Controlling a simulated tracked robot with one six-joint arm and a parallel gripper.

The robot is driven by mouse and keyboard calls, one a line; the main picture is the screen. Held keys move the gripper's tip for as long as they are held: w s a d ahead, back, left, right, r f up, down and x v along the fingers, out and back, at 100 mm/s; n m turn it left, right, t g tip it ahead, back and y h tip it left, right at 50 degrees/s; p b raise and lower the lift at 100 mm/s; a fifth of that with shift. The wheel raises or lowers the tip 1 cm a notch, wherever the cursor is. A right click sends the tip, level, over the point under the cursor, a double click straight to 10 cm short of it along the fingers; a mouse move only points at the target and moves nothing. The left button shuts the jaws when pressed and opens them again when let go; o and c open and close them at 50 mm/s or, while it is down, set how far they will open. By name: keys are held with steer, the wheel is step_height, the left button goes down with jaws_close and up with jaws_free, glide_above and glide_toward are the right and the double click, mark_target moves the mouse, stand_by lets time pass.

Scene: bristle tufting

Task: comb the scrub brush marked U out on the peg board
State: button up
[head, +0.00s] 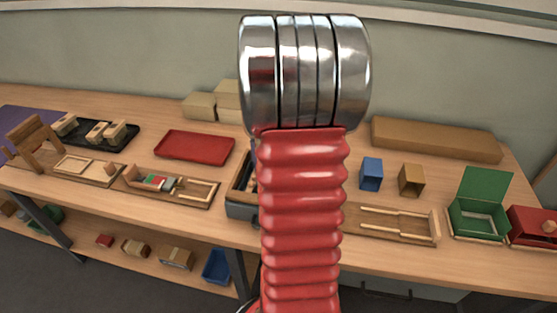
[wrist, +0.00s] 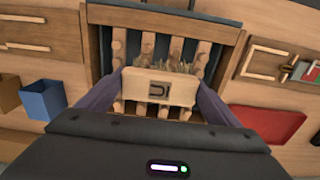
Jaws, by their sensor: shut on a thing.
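In the wrist view, the scrub brush marked U (wrist: 160,88) is a pale wooden block with a dark U on its face. Tan bristles stick out along its upper edge. My gripper (wrist: 159,84) is shut on it, with a dark purple finger at each end. The brush is over the peg board (wrist: 96,45), among several wooden pegs. I cannot tell how deep the bristles sit between the pegs. In the head view my own arm hides the gripper, the brush and most of the peg board (head: 241,208).
A black tray (head: 133,138) with several wooden blocks stands at the left, near a red tray (head: 195,148). Right of my arm are a blue bin (head: 371,174), a brown bin (head: 411,180), a wooden rail frame (head: 434,228) and an open green box (head: 468,224).

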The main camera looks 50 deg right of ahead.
steer(key=shift+s+a+f, duration=0.1)
steer(key=shift+s+a, duration=0.15)
steer(key=shift+a, duration=0.25)
steer(key=shift+s+a+f, duration=0.1)
steer(key=shift+s+a, duration=0.1)
steer(key=shift+a, duration=0.3)
steer(key=shift+w+d+r, duration=0.1)
steer(key=shift+w+d, duration=0.2)
steer(key=shift+d, duration=0.35)
steer(key=shift+w+d, duration=0.25)
steer(key=shift+d, duration=0.35)
steer(key=shift+w+d+r, duration=0.1)
steer(key=shift+w+d, duration=0.2)
steer(key=shift+d, duration=0.35)
steer(key=shift+c, duration=0.5)
steer(key=shift+d, duration=0.1)
steer(key=shift+w+d+f, duration=0.1)
steer(key=shift+w+d, duration=0.15)
steer(key=shift+d, duration=0.35)
steer(key=shift+w+d+f, duration=0.1)
steer(key=shift+w+d, duration=0.2)
steer(key=shift+d, duration=0.25)
steer(key=shift+w+d, duration=0.25)
steer(key=shift+d, duration=0.35)
steer(key=shift+s+a, duration=0.1)
steer(key=shift+a, duration=0.05)
